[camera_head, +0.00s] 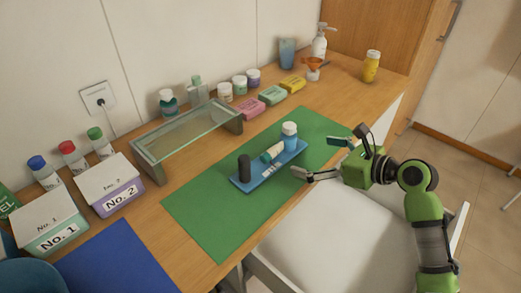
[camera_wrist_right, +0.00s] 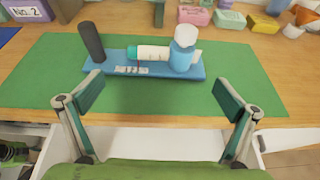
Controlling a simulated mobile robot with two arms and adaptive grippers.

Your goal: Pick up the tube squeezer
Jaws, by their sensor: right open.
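A blue tray (camera_head: 243,184) lies on the green mat (camera_head: 210,213). A white tube with a teal cap (camera_wrist_right: 150,53) lies along it, between an upright black cylinder (camera_wrist_right: 91,42) and an upright blue bottle with a white lid (camera_wrist_right: 184,48). A small pale piece with markings (camera_wrist_right: 131,71) shows at the tray's near edge; I cannot tell whether it is a label. I cannot make out which item is the tube squeezer. My right gripper (camera_head: 314,157) is open and empty, at the near right side of the tray; its fingers are spread in the wrist view (camera_wrist_right: 158,92). My left gripper is out of view.
A glass-topped stand (camera_head: 187,130) is behind the mat. Boxes No. 1 (camera_head: 50,222) and No. 2 (camera_head: 109,187) and several capped bottles stand left. Jars, coloured boxes and a yellow bottle (camera_head: 372,66) stand toward the back. The mat around the tray is clear.

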